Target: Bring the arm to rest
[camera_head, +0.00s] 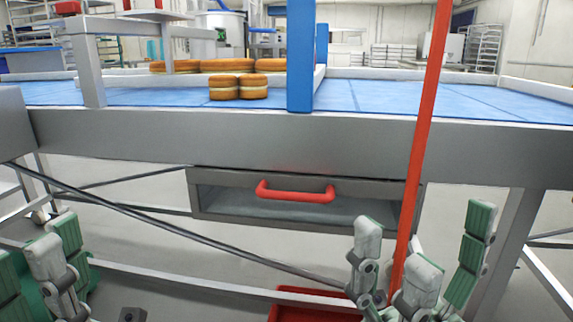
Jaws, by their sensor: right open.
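My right gripper (425,238) is at the lower right, in front of the table and below its top. Its green-padded fingers are spread wide and nothing shows gripped between them. A red pole passes through the picture behind or between these fingers; I cannot tell which. My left gripper (45,255) is at the lower left corner, partly cut off by the frame edge. Its fingers point up, and I cannot tell how far apart they stand.
A table (340,140) with a blue top spans the view. Under it hangs a drawer (230,205) with a red handle (295,192). Filled rounds (224,88) stand on top. The red pole (425,130) leans upright. A red tray (290,312) lies low at the bottom.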

